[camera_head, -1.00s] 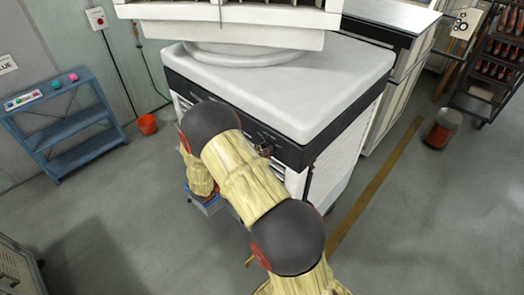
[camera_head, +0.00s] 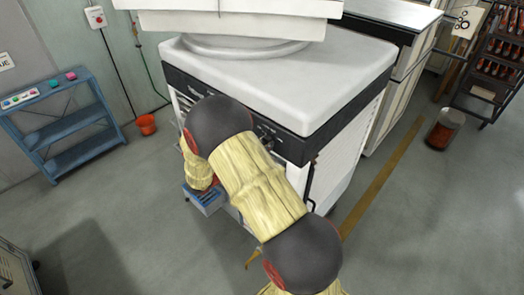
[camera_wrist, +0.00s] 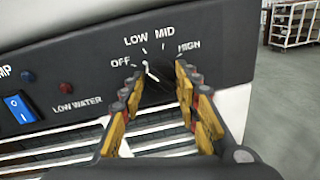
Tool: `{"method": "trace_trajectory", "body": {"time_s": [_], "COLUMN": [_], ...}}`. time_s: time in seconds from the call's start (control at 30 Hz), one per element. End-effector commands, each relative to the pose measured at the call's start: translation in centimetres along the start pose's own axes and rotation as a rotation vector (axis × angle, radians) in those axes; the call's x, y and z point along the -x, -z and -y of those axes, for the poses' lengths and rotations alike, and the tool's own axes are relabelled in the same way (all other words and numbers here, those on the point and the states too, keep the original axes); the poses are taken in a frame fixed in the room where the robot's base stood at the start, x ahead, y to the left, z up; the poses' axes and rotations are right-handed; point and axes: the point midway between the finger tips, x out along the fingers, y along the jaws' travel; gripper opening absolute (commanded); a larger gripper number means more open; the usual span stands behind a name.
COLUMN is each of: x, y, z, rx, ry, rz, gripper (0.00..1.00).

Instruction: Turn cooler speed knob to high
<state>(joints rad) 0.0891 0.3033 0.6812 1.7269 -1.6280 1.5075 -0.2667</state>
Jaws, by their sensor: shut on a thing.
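The cooler (camera_head: 290,85) is a white cabinet with a black control band, in the middle of the head view. In the wrist view its dark speed knob (camera_wrist: 155,85) sits on the black panel (camera_wrist: 85,62) below the labels OFF, LOW, MID and HIGH. The knob's white pointer line tilts up and left, toward the OFF and LOW side; its exact setting is hard to tell. My gripper (camera_wrist: 158,78) has its yellow-and-black fingers on either side of the knob, shut on it. In the head view my arm hides the gripper.
A blue rocker switch (camera_wrist: 18,107) and a red low water lamp (camera_wrist: 67,87) are on the panel left of the knob. White louvres (camera_wrist: 60,140) lie below. A blue shelf (camera_head: 65,130) and a red bucket (camera_head: 146,124) stand at the left.

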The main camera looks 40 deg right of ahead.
Motion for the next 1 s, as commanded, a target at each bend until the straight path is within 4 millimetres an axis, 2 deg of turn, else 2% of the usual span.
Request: {"method": "trace_trajectory", "body": {"time_s": [1.0], "x": [-0.03], "y": [0.24], "z": [0.08], "rx": [-0.944], "ry": [-0.02], "rz": [-0.086], "gripper": [0.06]}}
